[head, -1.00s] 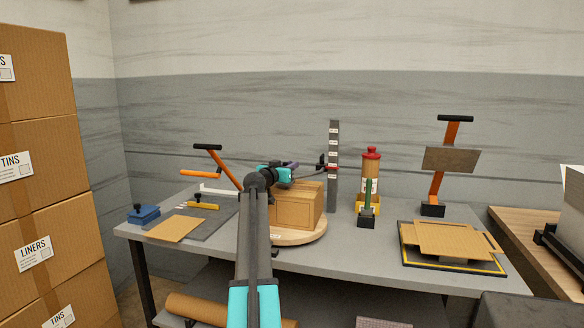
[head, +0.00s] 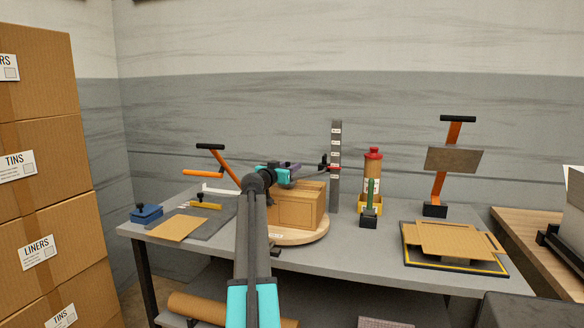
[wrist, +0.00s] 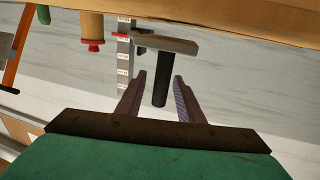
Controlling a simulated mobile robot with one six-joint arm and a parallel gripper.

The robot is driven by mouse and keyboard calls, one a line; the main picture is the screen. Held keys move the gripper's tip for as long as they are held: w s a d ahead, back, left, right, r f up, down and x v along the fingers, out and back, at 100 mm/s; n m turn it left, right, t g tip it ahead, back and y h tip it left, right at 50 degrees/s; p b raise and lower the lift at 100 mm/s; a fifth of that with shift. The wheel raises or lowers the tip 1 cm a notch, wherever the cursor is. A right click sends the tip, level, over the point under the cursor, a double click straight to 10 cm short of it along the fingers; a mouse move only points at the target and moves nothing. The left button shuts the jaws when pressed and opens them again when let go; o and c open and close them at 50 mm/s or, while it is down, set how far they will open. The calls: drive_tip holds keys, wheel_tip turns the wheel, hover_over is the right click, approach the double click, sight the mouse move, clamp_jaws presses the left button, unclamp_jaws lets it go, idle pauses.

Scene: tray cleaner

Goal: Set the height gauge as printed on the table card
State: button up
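The height gauge (head: 336,190) is a grey upright column with white labels, standing at the back of the table; the label print is too small to read. A red marker and a slider with a black knob (head: 322,164) sit partway up it. In the wrist view, which is tilted, the gauge (wrist: 124,55) shows beyond my fingers, with the black knob (wrist: 160,88) on a light bar. My gripper (wrist: 159,76) is open. The knob appears between its fingertips, with gaps on both sides. In the head view my gripper (head: 298,167) is just left of the knob. I see no readable table card.
A brown box (head: 300,208) on a round turntable (head: 305,238) stands below my gripper. A red-capped bottle (head: 373,165) and a green-handled tool (head: 369,205) stand right of the gauge. An orange-lever press (head: 437,190) is farther right. Cartons (head: 40,210) are stacked at left.

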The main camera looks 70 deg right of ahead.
drive_tip(key=w+a, duration=0.1)
drive_tip(key=a, duration=1)
drive_tip(key=shift+w+a+b, duration=0.25)
drive_tip(key=shift+w+b, duration=0.1)
drive_tip(key=shift+b, duration=0.1)
